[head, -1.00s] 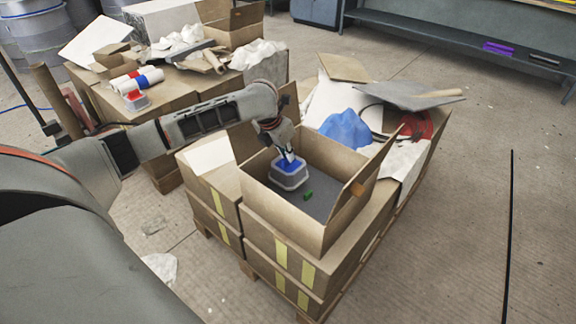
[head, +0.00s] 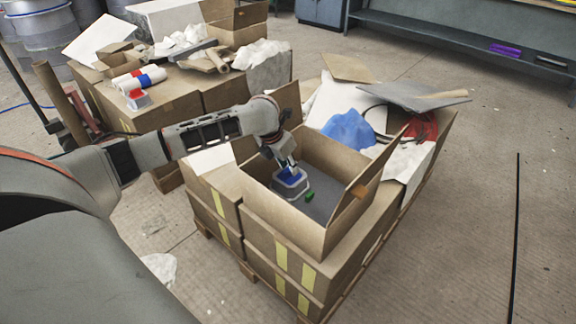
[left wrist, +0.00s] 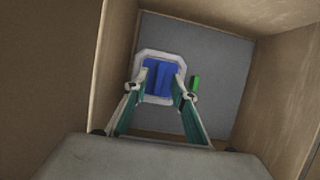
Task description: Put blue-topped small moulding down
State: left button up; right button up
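The blue-topped small moulding (head: 291,187) is a pale grey-white block with a blue top. It is inside the open cardboard box (head: 283,229), low and close to the grey floor of the box. I cannot tell for sure whether it touches the floor. My left gripper (head: 288,171) reaches down into the box from above, shut on the moulding. In the left wrist view, the two fingers (left wrist: 162,84) lie on either side of the moulding's blue top (left wrist: 158,80), inside its pale rim. My right gripper is not in view.
A small green piece (head: 310,197) lies on the box floor just right of the moulding. The box walls stand close around my gripper. A blue lump (head: 347,131) and a grey board (head: 412,96) lie behind the box. Bare grey floor (left wrist: 219,62) shows inside the box.

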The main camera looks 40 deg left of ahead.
pick_arm(q)
jog(key=v, duration=0.2)
jog(key=p+v, duration=0.2)
jog(key=v, duration=0.1)
jog(key=shift+w+r, duration=0.2)
jog(key=shift+r, duration=0.25)
jog(key=p+v, duration=0.2)
jog(key=v, duration=0.4)
jog(key=shift+s, duration=0.35)
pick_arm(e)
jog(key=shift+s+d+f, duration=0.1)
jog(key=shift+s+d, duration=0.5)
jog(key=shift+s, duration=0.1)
pick_arm(q)
jog(key=shift+f, duration=0.1)
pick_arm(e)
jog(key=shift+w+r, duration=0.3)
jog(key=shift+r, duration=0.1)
